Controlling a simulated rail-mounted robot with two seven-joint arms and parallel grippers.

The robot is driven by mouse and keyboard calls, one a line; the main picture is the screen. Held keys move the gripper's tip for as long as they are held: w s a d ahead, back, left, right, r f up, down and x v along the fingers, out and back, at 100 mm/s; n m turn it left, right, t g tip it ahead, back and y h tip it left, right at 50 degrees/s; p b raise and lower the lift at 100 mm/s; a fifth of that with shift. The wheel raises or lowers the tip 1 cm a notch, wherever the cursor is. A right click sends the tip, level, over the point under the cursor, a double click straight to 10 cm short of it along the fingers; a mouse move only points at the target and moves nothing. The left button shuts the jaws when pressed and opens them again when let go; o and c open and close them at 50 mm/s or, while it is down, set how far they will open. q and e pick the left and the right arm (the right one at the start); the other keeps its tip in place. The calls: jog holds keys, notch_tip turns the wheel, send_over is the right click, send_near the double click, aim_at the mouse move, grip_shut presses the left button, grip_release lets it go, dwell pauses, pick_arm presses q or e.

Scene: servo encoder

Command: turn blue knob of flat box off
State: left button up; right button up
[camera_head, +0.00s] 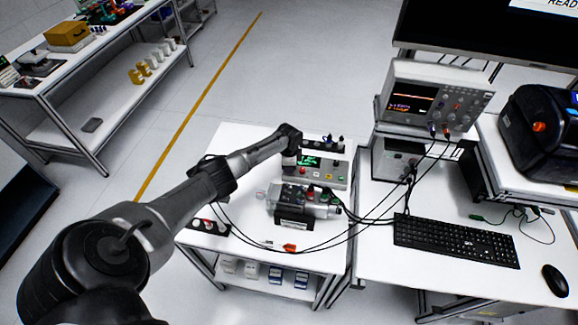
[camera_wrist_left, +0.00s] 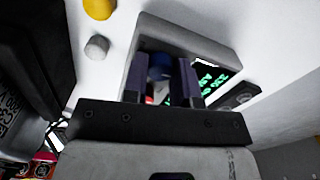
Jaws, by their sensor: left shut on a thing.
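The flat box (camera_head: 335,181) is a pale grey unit on the white table, with a green-lit display (camera_head: 308,161) and coloured knobs on its face. My left gripper (camera_head: 289,163) reaches its left end from above. In the left wrist view the gripper's two dark fingers (camera_wrist_left: 166,82) stand on either side of the blue knob (camera_wrist_left: 160,62) and are shut on it. The fingers hide part of the knob, so its pointer does not show. Green display text (camera_wrist_left: 208,78) shows to the right of the fingers. My right gripper is not in view.
A silver motor unit (camera_head: 318,210) on a dark stand sits just in front of the box, with black cables running right. An oscilloscope (camera_head: 430,101), keyboard (camera_head: 455,240) and mouse (camera_head: 555,281) are on the right desk.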

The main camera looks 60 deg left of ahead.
pick_arm(q)
jog(key=o, duration=0.9)
jog(key=shift+o, duration=0.2)
jog(key=shift+r, duration=0.1)
notch_tip(320, 180, up, 14)
jog(key=p, duration=0.1)
jog(key=shift+f, duration=0.2)
dwell(0.3)
